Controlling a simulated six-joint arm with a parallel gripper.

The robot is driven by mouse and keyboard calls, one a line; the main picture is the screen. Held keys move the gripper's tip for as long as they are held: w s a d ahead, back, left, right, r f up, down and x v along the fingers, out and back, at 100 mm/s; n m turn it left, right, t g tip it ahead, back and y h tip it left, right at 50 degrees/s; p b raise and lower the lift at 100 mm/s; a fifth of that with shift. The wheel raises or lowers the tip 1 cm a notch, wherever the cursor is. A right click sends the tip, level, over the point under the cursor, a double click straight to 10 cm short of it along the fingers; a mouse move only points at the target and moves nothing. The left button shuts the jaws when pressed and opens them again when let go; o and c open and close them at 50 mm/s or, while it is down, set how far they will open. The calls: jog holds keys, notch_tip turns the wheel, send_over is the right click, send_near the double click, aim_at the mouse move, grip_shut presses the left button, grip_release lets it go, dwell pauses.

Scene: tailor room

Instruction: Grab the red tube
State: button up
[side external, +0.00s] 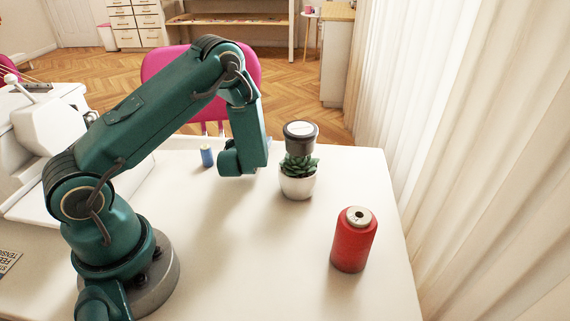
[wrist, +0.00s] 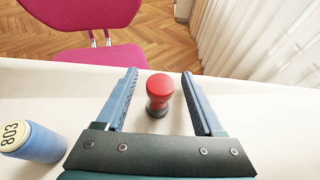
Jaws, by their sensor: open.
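In the wrist view a small red piece (wrist: 158,94) stands on the table, with a wide top, a narrow neck and a darker foot. It shows between and beyond the fingers of my gripper (wrist: 165,92), which are open, with a gap on both sides of it. In the side external view my arm seems to hide this piece, and the fingers do not show. A large red thread spool (side external: 352,242) stands upright at the front right of the table, well away from my arm. I cannot tell which of the two red things the task names.
A blue spool (side external: 207,156) stands left of my gripper; the wrist view shows it close by (wrist: 34,141). A potted plant (side external: 298,186) stands to the right, with a black cylinder (side external: 300,138) above or behind it. A white machine (side external: 40,135) fills the left.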

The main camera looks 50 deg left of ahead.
jog(key=shift+x, duration=0.9)
jog(key=shift+c, duration=0.3)
grip_shut()
jog(key=shift+r, duration=0.15)
